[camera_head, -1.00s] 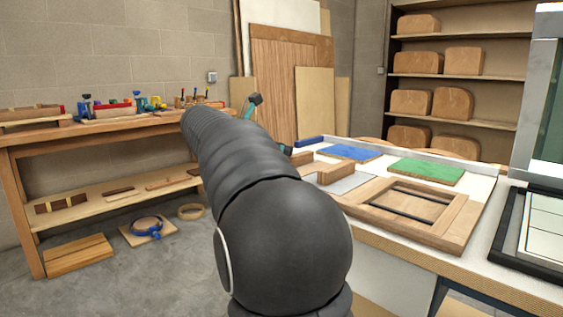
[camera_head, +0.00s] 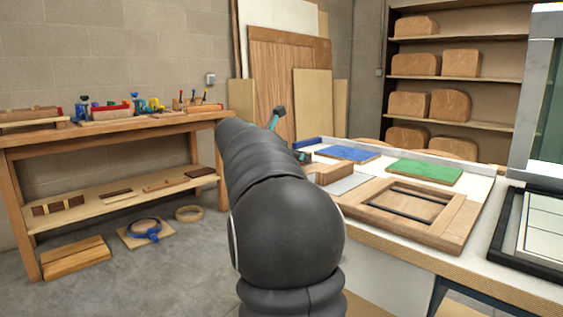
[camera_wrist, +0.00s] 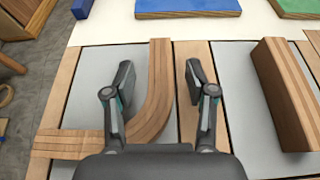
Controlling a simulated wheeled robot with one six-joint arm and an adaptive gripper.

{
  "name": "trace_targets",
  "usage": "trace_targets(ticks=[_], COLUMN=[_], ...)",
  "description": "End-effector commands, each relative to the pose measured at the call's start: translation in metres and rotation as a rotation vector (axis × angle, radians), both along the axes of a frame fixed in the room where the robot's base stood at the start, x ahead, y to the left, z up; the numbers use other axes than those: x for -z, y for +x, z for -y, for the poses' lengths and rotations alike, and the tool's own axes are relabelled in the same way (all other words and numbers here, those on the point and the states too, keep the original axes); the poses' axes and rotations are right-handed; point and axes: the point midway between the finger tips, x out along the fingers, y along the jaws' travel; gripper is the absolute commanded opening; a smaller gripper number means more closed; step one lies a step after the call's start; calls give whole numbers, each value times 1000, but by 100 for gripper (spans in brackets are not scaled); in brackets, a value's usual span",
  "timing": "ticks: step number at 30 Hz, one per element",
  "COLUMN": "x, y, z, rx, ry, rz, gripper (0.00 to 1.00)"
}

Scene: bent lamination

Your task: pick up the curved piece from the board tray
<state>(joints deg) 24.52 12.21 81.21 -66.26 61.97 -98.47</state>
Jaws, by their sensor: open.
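The curved piece (camera_wrist: 150,115) is a striped, laminated wood strip bent into an L. In the wrist view, one leg runs up between my fingers and the bend leads to a leg at lower left, passing under the left finger. My gripper (camera_wrist: 159,72) is open, with a finger on each side of the upright leg and a visible gap to the right finger. Contact is not clear. The board tray (camera_wrist: 188,120) has wood strips around grey panels, and the piece lies across it. In the head view my arm hides the curved piece and most of the gripper.
A thick wood block (camera_wrist: 285,95) stands on the grey panel to the right. A blue board (camera_wrist: 187,8) and a green board (camera_head: 424,171) lie behind on the white bench. A wooden frame (camera_head: 450,215) lies on the bench's near side.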

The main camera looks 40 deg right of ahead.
Motion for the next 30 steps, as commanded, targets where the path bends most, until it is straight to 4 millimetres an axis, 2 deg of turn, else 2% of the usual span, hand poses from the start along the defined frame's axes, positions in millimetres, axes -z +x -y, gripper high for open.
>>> trace_targets(ticks=[2,6,8,9,20,23,30], x=[0,0,0,0,-6,-20,-66], y=[0,0,0,0,0,0,0], z=[0,0,0,0,0,0,0], rx=[0,0,0,0,0,0,0], ry=[0,0,0,0,0,-1,-2], rz=[0,0,0,0,1,3,3], gripper=[53,18,3,0,0,0,0])
